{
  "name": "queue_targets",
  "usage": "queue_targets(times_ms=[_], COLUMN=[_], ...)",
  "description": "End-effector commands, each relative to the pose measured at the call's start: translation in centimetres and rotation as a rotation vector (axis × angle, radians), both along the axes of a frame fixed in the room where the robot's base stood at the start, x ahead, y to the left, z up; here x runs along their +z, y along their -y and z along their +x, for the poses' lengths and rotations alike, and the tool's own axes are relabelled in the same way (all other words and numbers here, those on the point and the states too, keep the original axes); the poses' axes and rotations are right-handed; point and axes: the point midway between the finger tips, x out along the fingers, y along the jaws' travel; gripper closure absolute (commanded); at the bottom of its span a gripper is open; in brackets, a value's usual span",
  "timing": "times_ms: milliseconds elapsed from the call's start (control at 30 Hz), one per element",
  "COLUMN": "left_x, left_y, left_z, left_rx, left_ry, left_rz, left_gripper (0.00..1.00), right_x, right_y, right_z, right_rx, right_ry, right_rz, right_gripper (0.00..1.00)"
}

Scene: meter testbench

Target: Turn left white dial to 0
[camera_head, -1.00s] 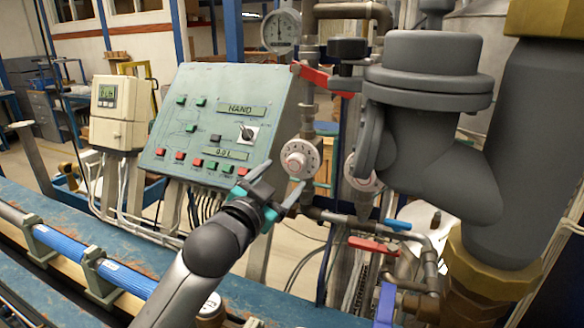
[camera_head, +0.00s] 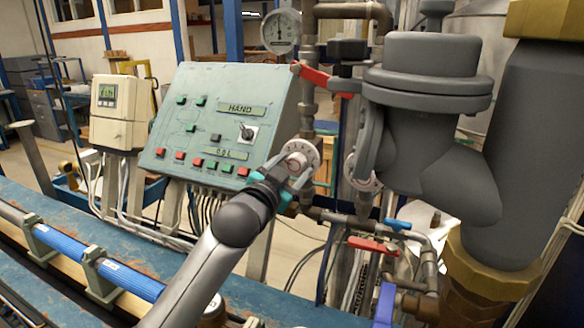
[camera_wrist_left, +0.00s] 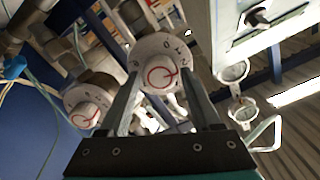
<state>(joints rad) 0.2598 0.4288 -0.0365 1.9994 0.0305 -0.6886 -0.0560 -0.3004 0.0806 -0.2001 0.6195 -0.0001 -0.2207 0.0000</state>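The left white dial (camera_head: 299,155) sits on a vertical pipe right of the green control panel. In the left wrist view this dial (camera_wrist_left: 160,72) shows digits on its rim and a red mark on its knob. My left gripper (camera_head: 298,170) is at the dial, one finger on each side of the knob. The fingers look open, with small gaps to the knob; contact cannot be told. A second white dial (camera_head: 362,174) is to the right, partly hidden by a grey valve body, and also shows in the left wrist view (camera_wrist_left: 86,108). My right gripper is not in view.
The control panel (camera_head: 215,125) stands close left of the dial. The large grey valve body (camera_head: 425,130) is close on the right. A red lever (camera_head: 312,74) is above; red and blue handles (camera_head: 372,245) are below. A blue pipe (camera_head: 130,280) runs in front.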

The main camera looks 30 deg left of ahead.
Motion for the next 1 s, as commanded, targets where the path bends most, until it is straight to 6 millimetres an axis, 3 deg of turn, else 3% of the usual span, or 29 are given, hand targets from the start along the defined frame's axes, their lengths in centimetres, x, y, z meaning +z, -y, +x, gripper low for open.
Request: queue_targets(times_ms=[67, 533, 1000], left_x=[0.0, 0.0, 0.1], left_y=[0.0, 0.0, 0.0], left_z=[0.0, 0.0, 0.0], left_rx=[0.0, 0.0, 0.0], left_ry=[0.0, -0.001, 0.001], left_rz=[0.0, 0.0, -0.092], left_gripper=[0.45, 0.98, 1.0], right_x=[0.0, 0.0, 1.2], right_y=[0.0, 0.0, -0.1], right_z=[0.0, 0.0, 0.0], right_rx=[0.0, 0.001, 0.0], right_ry=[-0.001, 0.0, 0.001], right_rz=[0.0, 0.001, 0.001], right_gripper=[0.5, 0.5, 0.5])
